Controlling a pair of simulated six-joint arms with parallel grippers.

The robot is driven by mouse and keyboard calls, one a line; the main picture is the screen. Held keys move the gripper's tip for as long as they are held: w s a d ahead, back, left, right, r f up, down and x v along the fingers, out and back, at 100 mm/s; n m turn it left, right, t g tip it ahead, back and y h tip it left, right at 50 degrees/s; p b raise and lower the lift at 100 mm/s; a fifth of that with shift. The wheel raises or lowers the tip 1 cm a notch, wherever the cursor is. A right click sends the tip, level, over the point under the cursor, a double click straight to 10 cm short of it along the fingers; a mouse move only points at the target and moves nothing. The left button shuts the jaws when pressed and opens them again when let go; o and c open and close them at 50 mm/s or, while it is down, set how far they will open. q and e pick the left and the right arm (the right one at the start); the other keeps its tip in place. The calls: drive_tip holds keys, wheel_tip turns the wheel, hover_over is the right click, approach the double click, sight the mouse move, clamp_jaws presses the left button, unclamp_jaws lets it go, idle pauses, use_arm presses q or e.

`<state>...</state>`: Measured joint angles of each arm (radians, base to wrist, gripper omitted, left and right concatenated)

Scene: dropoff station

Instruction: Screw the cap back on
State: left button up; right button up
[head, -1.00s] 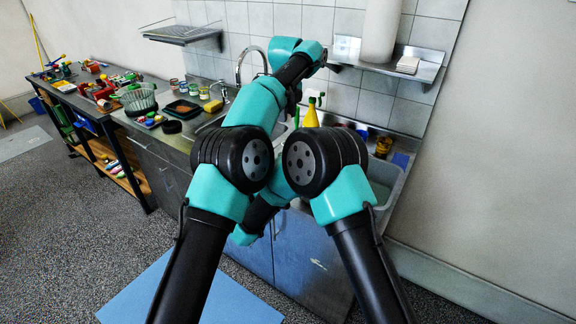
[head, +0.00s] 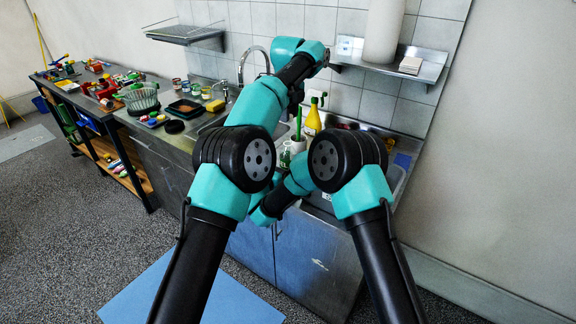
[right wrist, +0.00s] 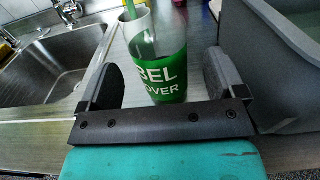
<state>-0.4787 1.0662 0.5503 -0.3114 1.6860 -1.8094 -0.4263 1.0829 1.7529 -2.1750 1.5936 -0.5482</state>
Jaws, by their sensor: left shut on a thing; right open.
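A green-and-white container (right wrist: 160,62) with "BEL" and "OVER" lettering stands upright between the fingers of my right gripper (right wrist: 160,82) in the right wrist view. Those fingers are open, with a gap on each side. A thin green upright piece (right wrist: 130,9) shows at the container's top left; whether it is attached, I cannot tell. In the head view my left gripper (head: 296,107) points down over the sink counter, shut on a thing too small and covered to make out. My right gripper is hidden behind my arm there. I cannot make out the cap.
A yellow bottle (head: 313,121) stands behind the work spot. The sink basin (right wrist: 45,68) lies left of the container, and a grey bin (right wrist: 275,75) is close on its right. A yellow sponge (head: 214,106) lies on the counter.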

sight(284, 163)
drive_tip(key=shift+x, duration=2.05)
drive_tip(key=c, duration=1.4)
use_arm(q)
drive_tip(key=shift+f, duration=2.5)
